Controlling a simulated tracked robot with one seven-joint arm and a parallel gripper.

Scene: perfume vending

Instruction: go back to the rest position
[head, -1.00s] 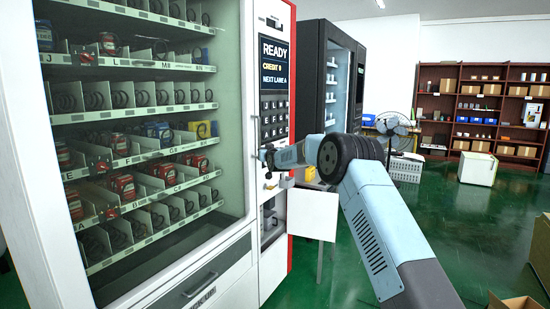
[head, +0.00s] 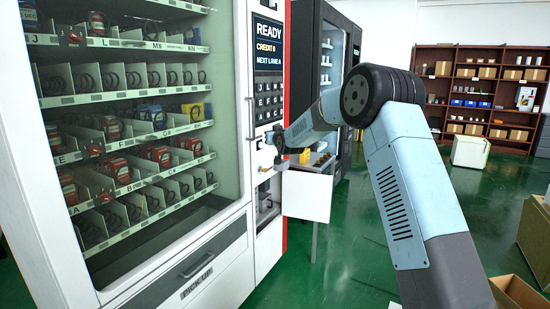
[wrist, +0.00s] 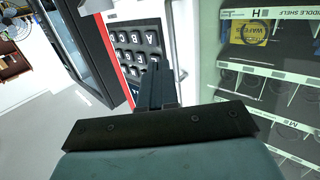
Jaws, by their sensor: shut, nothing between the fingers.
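My gripper (head: 279,141) is in front of the vending machine's control column, just below the keypad (head: 268,101). In the wrist view its fingers (wrist: 158,88) are together with nothing between them, and the keypad (wrist: 138,48) shows behind them. The vending machine (head: 225,120) is white with a glass front, and its display reads READY, CREDIT 0 and NEXT LANE A. A white panel (head: 307,197) stands below my gripper, with small items on a ledge behind it. I cannot tell from the head view how far my fingertips are from the machine.
A second, dark vending machine (head: 330,60) stands behind my arm. A brown shelf (head: 490,65) with boxes is at the back right. Cardboard boxes (head: 520,292) lie at the lower right. The green floor (head: 350,265) between them is open.

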